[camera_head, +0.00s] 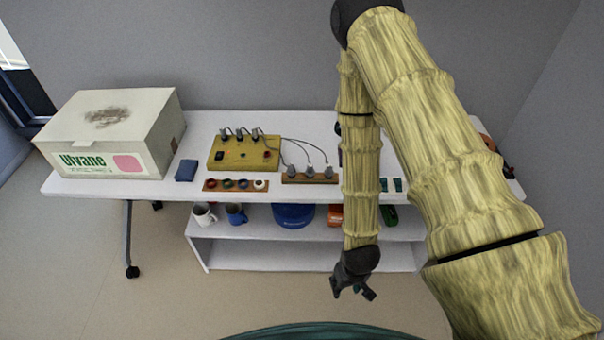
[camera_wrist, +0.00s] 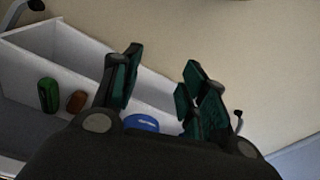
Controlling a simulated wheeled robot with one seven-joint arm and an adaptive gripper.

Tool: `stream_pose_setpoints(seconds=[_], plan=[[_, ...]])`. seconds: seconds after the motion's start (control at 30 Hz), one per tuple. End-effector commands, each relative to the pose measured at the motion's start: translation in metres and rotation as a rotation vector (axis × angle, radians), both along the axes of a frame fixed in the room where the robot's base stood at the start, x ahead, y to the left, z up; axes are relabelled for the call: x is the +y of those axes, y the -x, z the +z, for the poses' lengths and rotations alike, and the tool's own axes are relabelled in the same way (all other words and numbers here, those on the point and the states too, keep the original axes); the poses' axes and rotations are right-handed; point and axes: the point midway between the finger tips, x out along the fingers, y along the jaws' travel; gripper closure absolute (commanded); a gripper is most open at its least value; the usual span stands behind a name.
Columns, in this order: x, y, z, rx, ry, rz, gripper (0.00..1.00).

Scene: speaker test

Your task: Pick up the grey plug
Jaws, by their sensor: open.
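Several grey plugs are in the head view. Some stand in a row along the back of the yellow board (camera_head: 216,160), among them one grey plug (camera_head: 240,134). Others stand on a brown wooden strip (camera_head: 287,180) to its right, among them another grey plug (camera_head: 310,170); thin dark cables run from them. I cannot tell which single plug is meant. My gripper (camera_head: 354,291) hangs low in front of the table, below and to the right of the plugs. In the wrist view my gripper (camera_wrist: 160,80) is open and empty, with no plug in sight.
A large white box (camera_head: 105,125) stands on the white table's (camera_head: 195,122) left end. A blue block (camera_head: 186,170) and a strip with coloured rings (camera_head: 235,185) lie nearby. Below, a white shelf (camera_head: 265,232) holds mugs and a blue bowl (camera_head: 293,216). Floor before the shelf is clear.

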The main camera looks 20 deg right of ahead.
Motion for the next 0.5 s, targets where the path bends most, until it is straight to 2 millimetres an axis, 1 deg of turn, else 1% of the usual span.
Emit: stream_pose_setpoints(seconds=[0.03, 0.07, 0.1, 0.17, 0.2, 0.27, 0.3, 0.37, 0.4, 0.47, 0.5], plan=[[0.000, -0.031, 0.004, -0.031, -0.001, 0.007, 0.57], [0.000, -0.046, 0.008, -0.042, -0.001, 0.012, 0.57], [0.000, -0.066, 0.014, -0.058, -0.002, 0.016, 0.57], [-0.001, -0.096, 0.025, -0.083, -0.003, 0.027, 0.57], [-0.001, -0.115, 0.033, -0.100, -0.003, 0.033, 0.57], [-0.001, -0.144, 0.047, -0.123, -0.004, 0.043, 0.57], [-0.001, -0.163, 0.058, -0.139, -0.004, 0.049, 0.57], [-0.002, -0.191, 0.075, -0.163, -0.004, 0.058, 0.57], [-0.002, -0.209, 0.088, -0.180, -0.004, 0.066, 0.57], [-0.001, -0.234, 0.109, -0.203, -0.004, 0.075, 0.57], [-0.002, -0.250, 0.123, -0.218, -0.003, 0.080, 0.57]])
